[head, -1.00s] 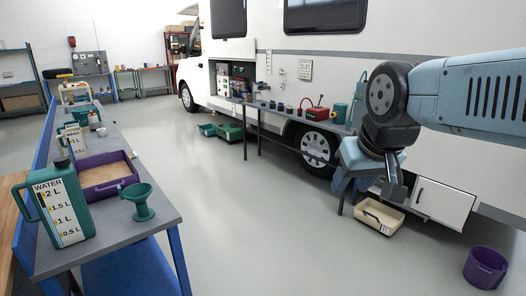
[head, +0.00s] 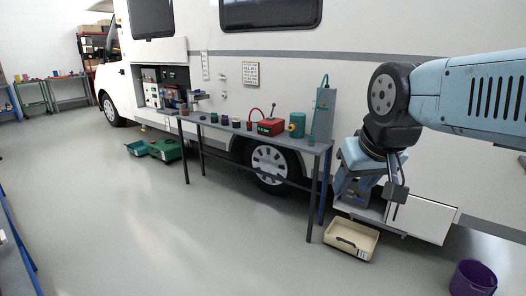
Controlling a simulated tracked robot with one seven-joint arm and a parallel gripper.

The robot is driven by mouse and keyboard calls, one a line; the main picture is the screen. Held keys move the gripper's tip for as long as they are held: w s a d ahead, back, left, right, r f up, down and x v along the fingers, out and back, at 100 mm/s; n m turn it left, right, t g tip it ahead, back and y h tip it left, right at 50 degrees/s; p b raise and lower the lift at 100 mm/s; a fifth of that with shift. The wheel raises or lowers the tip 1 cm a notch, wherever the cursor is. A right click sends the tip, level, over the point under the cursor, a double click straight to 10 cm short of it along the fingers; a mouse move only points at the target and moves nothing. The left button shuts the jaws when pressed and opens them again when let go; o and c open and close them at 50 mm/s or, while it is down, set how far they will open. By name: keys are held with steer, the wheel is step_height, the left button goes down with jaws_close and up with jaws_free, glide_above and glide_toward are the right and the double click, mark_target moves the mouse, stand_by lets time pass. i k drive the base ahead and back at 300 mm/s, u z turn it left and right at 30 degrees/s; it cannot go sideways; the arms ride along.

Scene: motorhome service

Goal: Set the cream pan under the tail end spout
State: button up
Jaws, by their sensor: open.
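The cream pan (head: 352,238) sits on the floor beside the motorhome, below an open low hatch (head: 372,208). It is a shallow rectangular tray with a dark handle mark on its near side. My gripper (head: 370,190) hangs in the air in front of the hatch, above and a little right of the pan in the picture. It is open and empty, apart from the pan. I cannot make out a tail end spout; the gripper covers part of the hatch.
A grey bench (head: 262,137) with tools and a red case (head: 270,127) stands along the motorhome, left of the pan. An open white door (head: 422,218) is right of the hatch. A purple bucket (head: 473,278) and green trays (head: 155,149) are on the floor. The floor centre is clear.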

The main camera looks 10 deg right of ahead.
mark_target(359, 240)
steer(key=z, duration=0.35)
steer(key=i, duration=1.3)
steer(key=z, duration=0.75)
steer(key=i, duration=0.85)
steer(key=z, duration=0.2)
steer(key=k, duration=0.9)
steer(key=z, duration=0.15)
steer(key=i, duration=0.85)
steer(key=u, duration=0.05)
